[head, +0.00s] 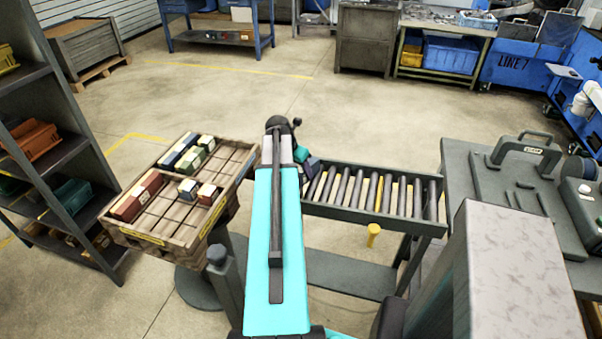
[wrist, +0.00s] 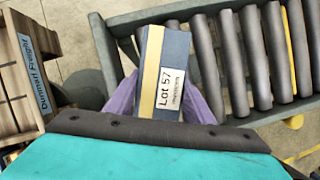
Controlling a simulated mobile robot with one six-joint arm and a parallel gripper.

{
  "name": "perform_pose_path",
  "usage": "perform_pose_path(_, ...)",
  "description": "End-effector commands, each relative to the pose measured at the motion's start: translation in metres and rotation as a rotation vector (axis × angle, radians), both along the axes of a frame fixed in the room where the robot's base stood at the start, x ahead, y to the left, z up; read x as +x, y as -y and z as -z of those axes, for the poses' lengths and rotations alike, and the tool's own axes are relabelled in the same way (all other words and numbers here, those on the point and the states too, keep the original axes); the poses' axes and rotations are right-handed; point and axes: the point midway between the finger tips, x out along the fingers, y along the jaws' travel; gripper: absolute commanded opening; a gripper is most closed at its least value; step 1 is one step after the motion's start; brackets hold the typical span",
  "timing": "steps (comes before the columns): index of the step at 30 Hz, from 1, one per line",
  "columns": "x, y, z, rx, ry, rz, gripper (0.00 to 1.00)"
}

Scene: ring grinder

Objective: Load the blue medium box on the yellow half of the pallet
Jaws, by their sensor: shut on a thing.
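A blue box (wrist: 177,58) with a yellow stripe and a white "Lot 57" label sits between the purple fingers of my gripper (wrist: 160,95). The gripper is shut on it. In the head view the box (head: 313,168) shows only as a small dark blue patch at the left end of the roller conveyor, partly hidden by my arm. I cannot tell whether it touches the rollers. The wooden pallet (head: 140,236) stands left of my arm, with yellow strips on its near edges. In the wrist view its side bears a blue "Dummarl Freight" label (wrist: 37,74).
Red boxes (head: 137,197), green-and-white boxes (head: 193,158) and smaller boxes (head: 198,190) occupy part of the pallet; several slots are bare. The roller conveyor (head: 370,225) lies right of my arm. A dark shelf (head: 62,155) stands left of the pallet. A gap separates pallet and conveyor.

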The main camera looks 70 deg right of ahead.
Motion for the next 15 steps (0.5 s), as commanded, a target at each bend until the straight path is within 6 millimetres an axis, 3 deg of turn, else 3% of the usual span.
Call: perform_pose_path(15, 0.0004, 0.0005, -0.0105, -0.002, 0.0, 0.0, 0.0)
